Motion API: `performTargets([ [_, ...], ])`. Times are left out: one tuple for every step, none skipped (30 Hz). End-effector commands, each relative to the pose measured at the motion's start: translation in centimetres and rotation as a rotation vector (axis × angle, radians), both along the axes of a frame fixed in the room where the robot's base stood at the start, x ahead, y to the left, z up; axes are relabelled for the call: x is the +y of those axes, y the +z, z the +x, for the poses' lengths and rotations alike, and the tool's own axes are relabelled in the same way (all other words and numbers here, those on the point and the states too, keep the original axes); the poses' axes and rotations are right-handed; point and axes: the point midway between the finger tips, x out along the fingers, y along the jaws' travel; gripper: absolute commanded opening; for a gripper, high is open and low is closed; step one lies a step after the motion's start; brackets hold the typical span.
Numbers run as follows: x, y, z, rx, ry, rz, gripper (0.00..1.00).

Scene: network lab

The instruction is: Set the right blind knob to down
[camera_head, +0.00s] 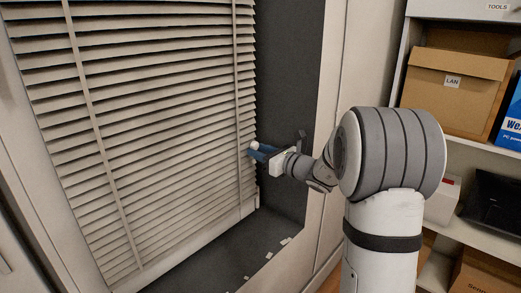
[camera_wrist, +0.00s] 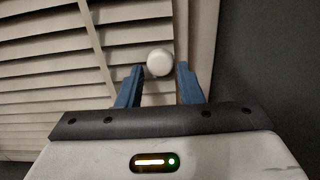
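The blind knob (camera_wrist: 160,62) is a small white ball. In the wrist view it sits between and just beyond the tips of my gripper (camera_wrist: 159,72), whose two blue fingers are apart. In the head view the knob (camera_head: 254,145) shows at the right edge of the slatted blind (camera_head: 160,110), right by the fingertips of my gripper (camera_head: 256,153). The fingers do not visibly close on the knob. Whether they touch it I cannot tell. The blind's slats are tilted, with gaps between them.
A dark window recess (camera_head: 288,70) lies to the right of the blind, with a dark sill (camera_head: 225,255) below. A shelf with a cardboard LAN box (camera_head: 455,100) stands at the right, behind my arm. A blue box (camera_head: 512,118) is at the shelf's right edge.

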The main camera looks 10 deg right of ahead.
Motion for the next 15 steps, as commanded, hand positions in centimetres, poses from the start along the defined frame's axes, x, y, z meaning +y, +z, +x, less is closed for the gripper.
performTargets([
  [0.0,0.12,0.02,-0.002,0.0,0.0,0.37],
  [0.01,0.16,0.03,-0.004,0.0,0.0,0.4],
  [0.0,0.21,0.04,-0.004,0.0,0.001,0.43],
  [0.0,0.24,0.04,-0.005,0.0,0.0,0.45],
  [-0.01,0.27,0.04,-0.006,0.0,0.001,0.47],
  [0.0,0.31,0.05,-0.006,0.0,0.001,0.47],
  [-0.01,0.33,0.06,-0.007,0.0,0.001,0.47],
  [-0.01,0.35,0.06,-0.007,0.0,0.0,0.47],
  [-0.02,0.37,0.07,-0.007,-0.001,0.0,0.47],
  [-0.02,0.39,0.07,-0.008,-0.001,0.001,0.47],
  [-0.04,0.41,0.06,-0.008,-0.001,0.001,0.47],
  [-0.11,0.44,-0.03,-0.008,-0.001,0.001,0.47],
  [-0.22,0.46,-0.14,-0.008,-0.002,0.001,0.47],
  [-0.36,0.49,-0.32,-0.009,-0.002,0.001,0.47],
  [-0.62,0.52,-0.67,-0.009,-0.002,0.001,0.47],
])
